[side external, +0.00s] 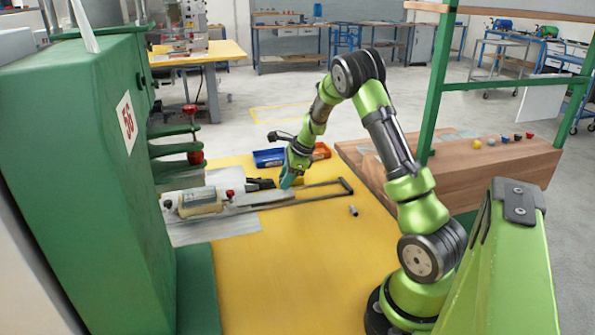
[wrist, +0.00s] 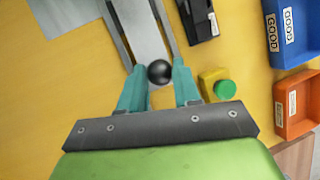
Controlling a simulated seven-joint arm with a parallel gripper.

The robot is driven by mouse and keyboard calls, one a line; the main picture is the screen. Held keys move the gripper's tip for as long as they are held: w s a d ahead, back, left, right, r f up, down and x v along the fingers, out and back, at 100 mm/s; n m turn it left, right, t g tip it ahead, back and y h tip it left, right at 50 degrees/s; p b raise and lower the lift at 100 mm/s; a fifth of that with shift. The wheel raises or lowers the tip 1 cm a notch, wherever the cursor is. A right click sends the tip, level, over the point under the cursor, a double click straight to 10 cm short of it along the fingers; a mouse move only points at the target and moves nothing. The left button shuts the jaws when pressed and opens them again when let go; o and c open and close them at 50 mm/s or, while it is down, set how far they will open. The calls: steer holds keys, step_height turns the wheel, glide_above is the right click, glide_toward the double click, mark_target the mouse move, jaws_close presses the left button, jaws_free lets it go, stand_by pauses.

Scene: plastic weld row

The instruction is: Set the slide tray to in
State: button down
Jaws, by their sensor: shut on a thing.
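The slide tray (side external: 262,197) is a flat grey plate between two dark rails (side external: 325,192). The knob is hidden in the side view. The rails extend to the right beyond my gripper.
A blue bin (wrist: 290,35) and an orange bin (wrist: 298,103) lie to the right. A yellow box with a green button (wrist: 216,86) stands close to the right finger. A small grey cylinder (side external: 353,210) lies on the yellow top. A green machine (side external: 85,170) fills the left.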

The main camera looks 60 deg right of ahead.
steer(key=shift+w+a, duration=0.3)
steer(key=shift+a, duration=0.1)
steer(key=c, duration=0.8)
jaws_free()
steer(key=shift+d, duration=0.1)
steer(key=v, duration=1.7)
